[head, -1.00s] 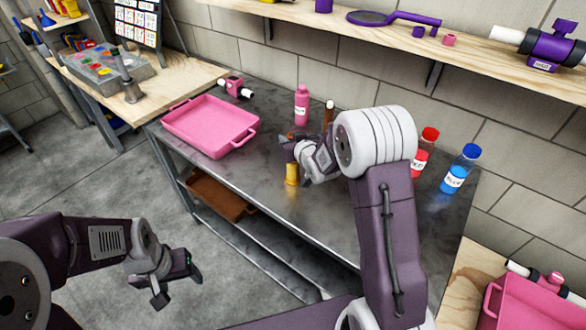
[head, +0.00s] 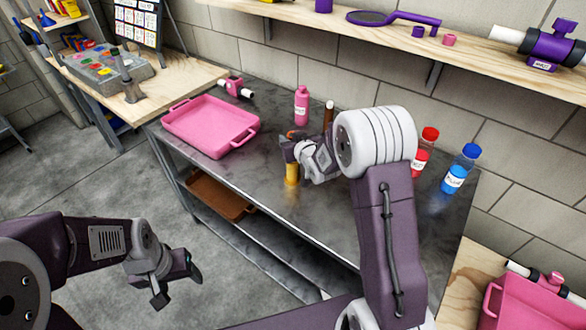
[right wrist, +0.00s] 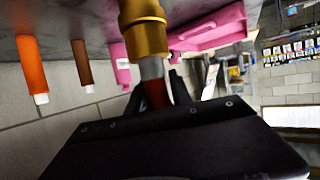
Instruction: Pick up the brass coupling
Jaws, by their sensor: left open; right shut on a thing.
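The brass coupling (head: 292,175) is a gold cylinder, upright at the front part of the grey metal table (head: 275,110). In the right wrist view the coupling (right wrist: 146,35) shows a gold body, a grey band and a dark red end between my fingers. My right gripper (head: 290,150) is shut on that upper end. I cannot tell whether its lower end is clear of the table. My left gripper (head: 176,278) is open and empty, out over the floor left of the table.
A pink tray (head: 208,150) lies left on the table, with a pink bottle (head: 301,105) and a brown stick-like item (head: 328,115) behind the coupling. Red (head: 425,150) and blue (head: 460,170) bottles stand to the right. A wooden shelf (head: 480,52) runs above the table.

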